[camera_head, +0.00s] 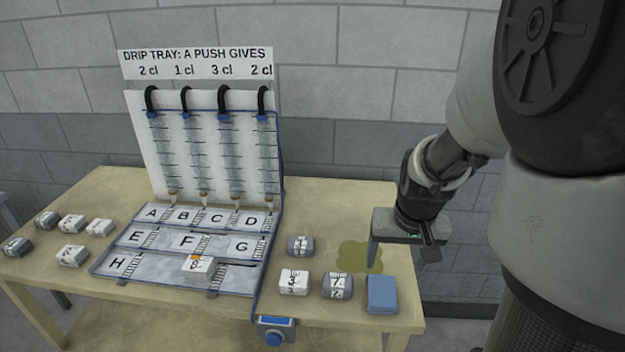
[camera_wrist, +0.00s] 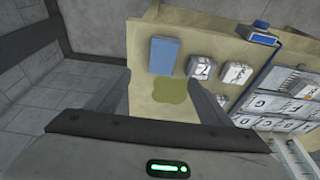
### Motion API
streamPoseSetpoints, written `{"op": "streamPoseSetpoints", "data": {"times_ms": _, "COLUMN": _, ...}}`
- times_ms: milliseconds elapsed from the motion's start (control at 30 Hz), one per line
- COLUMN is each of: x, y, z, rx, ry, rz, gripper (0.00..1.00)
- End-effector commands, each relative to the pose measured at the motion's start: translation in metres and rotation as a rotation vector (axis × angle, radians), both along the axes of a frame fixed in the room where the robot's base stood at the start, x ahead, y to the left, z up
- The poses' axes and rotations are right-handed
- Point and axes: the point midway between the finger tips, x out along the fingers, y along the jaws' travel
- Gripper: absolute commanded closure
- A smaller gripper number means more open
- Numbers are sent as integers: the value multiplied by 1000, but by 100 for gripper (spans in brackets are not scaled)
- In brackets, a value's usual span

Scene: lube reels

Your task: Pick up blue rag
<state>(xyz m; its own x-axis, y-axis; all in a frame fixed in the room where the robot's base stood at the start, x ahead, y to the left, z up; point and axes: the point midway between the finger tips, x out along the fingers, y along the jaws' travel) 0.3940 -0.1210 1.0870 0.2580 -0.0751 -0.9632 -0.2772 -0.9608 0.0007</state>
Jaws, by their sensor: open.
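The blue rag (camera_head: 382,294) is a folded blue block shape lying near the front right corner of the table. In the wrist view the blue rag (camera_wrist: 164,56) lies beyond the fingertips, toward the table's edge. My gripper (camera_head: 398,254) is open and empty, above the right end of the table and behind the rag, apart from it. In the wrist view the two fingers of my gripper (camera_wrist: 158,100) stand apart on either side of an olive stain (camera_wrist: 178,88) on the table top.
A grey numbered block (camera_head: 338,286) stands just left of the rag, with a white block (camera_head: 294,282) and another grey block (camera_head: 300,245) nearby. The lettered tray rack (camera_head: 185,242) with upright tubes fills the middle. A blue-knobbed box (camera_head: 275,331) hangs at the front edge.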

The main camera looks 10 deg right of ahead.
Motion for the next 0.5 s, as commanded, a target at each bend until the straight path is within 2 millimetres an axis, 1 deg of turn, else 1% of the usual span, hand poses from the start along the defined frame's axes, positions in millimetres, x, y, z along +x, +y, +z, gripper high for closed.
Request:
{"op": "streamPoseSetpoints", "data": {"times_ms": 33, "x": 1, "y": -1, "z": -15, "rx": 0, "ry": 7, "rz": -2, "gripper": 27}}
{"op": "streamPoseSetpoints", "data": {"times_ms": 300, "x": 16, "y": -5, "z": -72, "rx": 1, "ry": 5, "rz": -1, "gripper": 27}}
{"op": "streamPoseSetpoints", "data": {"times_ms": 400, "x": 21, "y": -6, "z": -87, "rx": 1, "ry": 4, "rz": -2, "gripper": 27}}
{"op": "streamPoseSetpoints", "data": {"times_ms": 500, "x": 24, "y": -6, "z": -95, "rx": 0, "ry": 2, "rz": 1, "gripper": 27}}
